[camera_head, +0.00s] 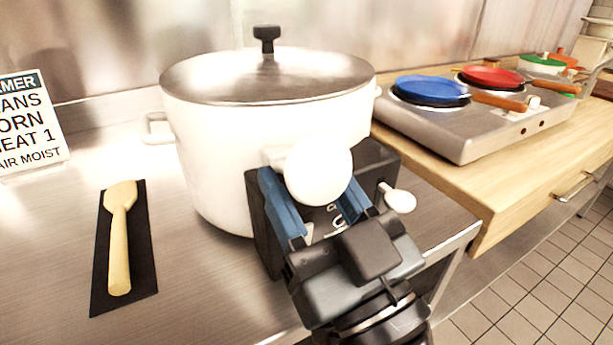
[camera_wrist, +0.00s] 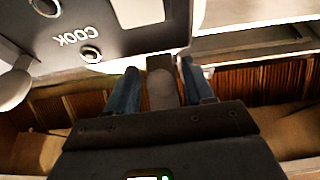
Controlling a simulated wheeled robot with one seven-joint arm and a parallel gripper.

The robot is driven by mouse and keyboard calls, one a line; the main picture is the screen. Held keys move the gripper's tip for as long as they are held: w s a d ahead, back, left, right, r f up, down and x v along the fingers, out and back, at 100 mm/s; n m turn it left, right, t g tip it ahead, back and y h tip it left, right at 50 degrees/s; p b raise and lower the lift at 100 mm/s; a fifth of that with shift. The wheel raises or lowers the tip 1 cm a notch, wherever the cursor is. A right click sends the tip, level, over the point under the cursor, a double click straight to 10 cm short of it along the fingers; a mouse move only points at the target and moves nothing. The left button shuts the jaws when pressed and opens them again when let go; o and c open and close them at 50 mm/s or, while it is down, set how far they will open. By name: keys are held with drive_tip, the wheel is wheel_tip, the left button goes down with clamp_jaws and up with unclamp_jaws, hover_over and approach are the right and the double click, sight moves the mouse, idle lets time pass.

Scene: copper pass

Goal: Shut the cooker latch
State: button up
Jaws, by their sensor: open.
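The cooker (camera_head: 215,150) is a white pot with a steel lid (camera_head: 270,75) and a black control box (camera_head: 375,160) on its front. The box panel, lettered COOK, also shows in the wrist view (camera_wrist: 120,40). A large white round knob (camera_head: 318,170) stands out from the box front. A small white paddle (camera_head: 398,200) sticks out at its right. My gripper (camera_head: 318,208) is open, its blue fingers just below and either side of the round knob. In the wrist view, a shaded rounded piece (camera_wrist: 162,90) lies between the fingers (camera_wrist: 160,85). I cannot tell contact or the latch's position.
A yellow spatula (camera_head: 120,240) lies on a black mat (camera_head: 143,265) at the left. A sign (camera_head: 30,120) stands behind it. A double burner (camera_head: 460,135) with blue and red pans is on the wooden counter (camera_head: 480,190) at the right. The steel counter between mat and pot is clear.

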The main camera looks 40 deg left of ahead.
drive_tip(key=shift+c, duration=0.5)
clamp_jaws()
drive_tip(key=shift+r, duration=0.1)
